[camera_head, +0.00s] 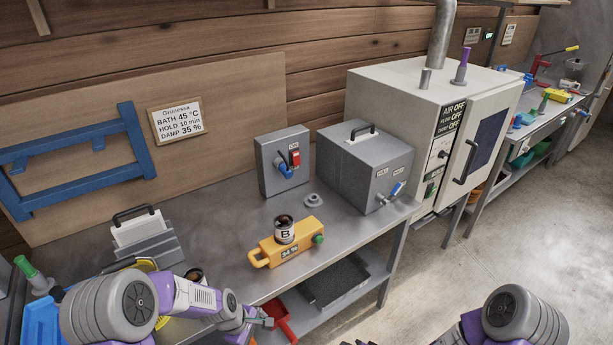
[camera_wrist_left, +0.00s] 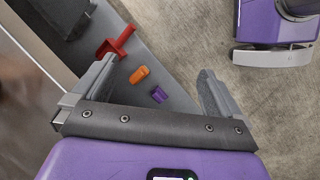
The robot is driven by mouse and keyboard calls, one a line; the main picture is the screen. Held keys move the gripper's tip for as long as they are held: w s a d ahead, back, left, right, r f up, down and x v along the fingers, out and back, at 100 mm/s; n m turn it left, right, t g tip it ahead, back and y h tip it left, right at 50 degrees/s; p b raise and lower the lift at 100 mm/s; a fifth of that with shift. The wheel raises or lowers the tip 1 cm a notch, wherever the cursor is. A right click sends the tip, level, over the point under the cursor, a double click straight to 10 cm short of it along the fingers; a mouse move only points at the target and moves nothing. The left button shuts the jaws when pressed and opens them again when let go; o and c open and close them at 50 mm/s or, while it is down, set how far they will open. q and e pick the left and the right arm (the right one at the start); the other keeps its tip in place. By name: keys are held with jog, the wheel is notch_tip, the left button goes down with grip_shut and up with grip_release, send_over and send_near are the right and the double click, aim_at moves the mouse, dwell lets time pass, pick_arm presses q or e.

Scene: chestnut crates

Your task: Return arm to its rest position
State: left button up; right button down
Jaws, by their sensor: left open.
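My left arm comes in from the lower left in the head view, with its gripper (camera_head: 262,321) near the front edge of the bench. In the left wrist view the left gripper (camera_wrist_left: 155,90) is open, its two fingers wide apart with nothing between them at hand. It points down past the bench edge toward the lower shelf and floor. Part of my right arm shows at the lower right of the head view; its gripper cannot be made out there. A purple link of mine shows at the top right of the wrist view.
A yellow device (camera_head: 285,249) with a jar marked B (camera_head: 284,232) stands on the bench (camera_head: 215,223). Behind are a switch box (camera_head: 281,165), a grey bath (camera_head: 362,165) and a cream oven (camera_head: 400,100). A red scoop (camera_wrist_left: 117,43) lies on the lower shelf. The floor at right is clear.

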pick_arm(q)
jog(key=s+d+f+m+b, duration=0.3)
jog(key=s+d+f+m, duration=0.1)
jog(key=s+f+m, duration=0.7)
jog(key=s+f, duration=0.3)
jog(key=s, duration=0.3)
jog(key=shift+s+d+f+g+h, duration=0.15)
jog(key=shift+f+g+h, duration=0.25)
pick_arm(e)
jog(key=s+a+f+n+g+h, duration=0.1)
jog(key=s+f+n+g, duration=0.3)
jog(key=s+f+g, duration=0.4)
jog(key=s+f+h, duration=0.1)
jog(key=s+f, duration=0.3)
jog(key=s, duration=0.2)
jog(key=shift+s+a+n, duration=0.3)
jog(key=shift+s+n, duration=0.05)
jog(key=shift+n, duration=0.05)
